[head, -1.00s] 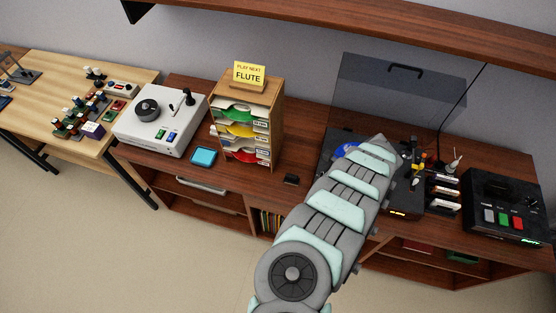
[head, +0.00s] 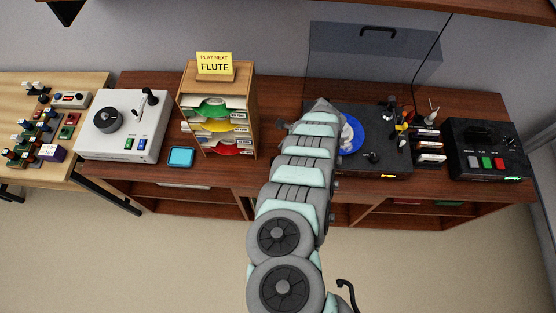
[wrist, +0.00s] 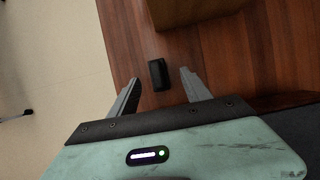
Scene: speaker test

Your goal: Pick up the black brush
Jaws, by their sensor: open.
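The black brush (wrist: 158,75) is a small dark block lying on the brown wooden cabinet top in the wrist view. My gripper (wrist: 159,86) is open, with one grey finger on each side of the brush's line. The brush shows ahead of the gap between the fingertips, clear of both fingers. How high the fingers are above the top is hard to tell. In the head view my arm covers the place of the brush, and it cannot be made out there.
The wooden record rack (head: 247,119) stands just beyond the brush. The cabinet's front edge (wrist: 119,52) runs close beside it, with floor below. A black turntable (head: 385,163) with a blue-labelled record is right of my arm. A blue square (head: 181,157) lies left of the rack.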

